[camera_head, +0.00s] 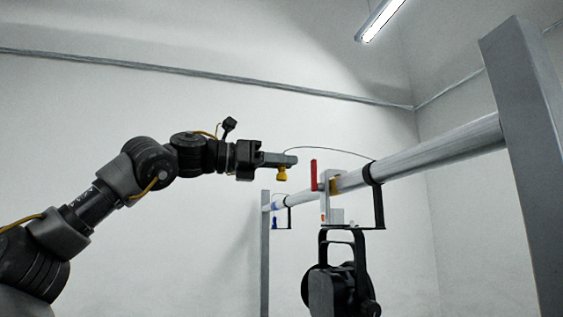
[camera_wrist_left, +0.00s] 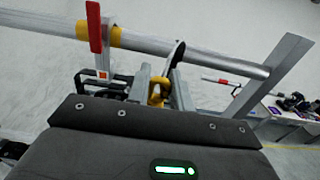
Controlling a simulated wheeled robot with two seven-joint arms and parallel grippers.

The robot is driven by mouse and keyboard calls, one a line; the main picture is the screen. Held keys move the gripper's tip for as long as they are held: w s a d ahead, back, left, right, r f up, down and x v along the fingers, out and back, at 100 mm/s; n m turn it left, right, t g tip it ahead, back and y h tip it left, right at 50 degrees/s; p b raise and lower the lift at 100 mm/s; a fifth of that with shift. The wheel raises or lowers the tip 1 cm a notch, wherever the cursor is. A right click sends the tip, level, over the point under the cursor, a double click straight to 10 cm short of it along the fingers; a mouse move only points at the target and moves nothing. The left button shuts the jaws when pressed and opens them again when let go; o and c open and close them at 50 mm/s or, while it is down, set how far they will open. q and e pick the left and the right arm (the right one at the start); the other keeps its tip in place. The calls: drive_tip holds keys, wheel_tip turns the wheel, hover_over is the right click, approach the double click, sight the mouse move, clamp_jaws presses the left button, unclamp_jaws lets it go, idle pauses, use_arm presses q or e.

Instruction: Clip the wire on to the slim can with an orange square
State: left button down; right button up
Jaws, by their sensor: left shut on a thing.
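My left gripper (camera_head: 284,160) is shut on the yellow clip (camera_head: 282,175) of the wire, left of the hanging can. In the left wrist view the yellow clip (camera_wrist_left: 157,93) shows between the fingers. The thin dark wire (camera_head: 325,149) arcs from the gripper to a black loop (camera_head: 373,172) on the bar. A black can (camera_head: 342,288) hangs below its clamp (camera_head: 326,196), which has a red lever (camera_head: 314,175). A small orange square (camera_wrist_left: 102,74) shows on the clamp in the left wrist view. My right gripper is not in view.
A long pale bar (camera_head: 440,150) runs across between a near grey post (camera_head: 525,150) and a far post (camera_head: 265,250). A smaller blue fitting (camera_head: 275,222) hangs farther along it. A table (camera_wrist_left: 285,112) with dark items stands at the right. The space left of the can looks clear.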

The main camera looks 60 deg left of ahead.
use_arm(q)
wheel_tip(320, 180, down, 7)
drive_tip(key=b, duration=0.5)
drive_tip(key=shift+r, duration=0.15)
idle(1.6)
drive_tip(key=shift+w, duration=0.1)
drive_tip(key=shift+w+a+r+p, duration=0.1)
drive_tip(key=shift+w+a+p, duration=0.15)
drive_tip(key=shift+w+p, duration=1.5)
drive_tip(key=shift+w+a+r+p, duration=0.2)
drive_tip(key=shift+w+p, duration=0.5)
drive_tip(key=shift+w, duration=2.1)
drive_tip(key=shift+w+a+f+p, duration=0.1)
drive_tip(key=shift+w+a+p, duration=0.2)
drive_tip(key=shift+w+p, duration=1.45)
drive_tip(key=shift+w+b, duration=0.55)
drive_tip(key=shift+f+b, duration=0.6)
drive_tip(key=shift+f, duration=0.25)
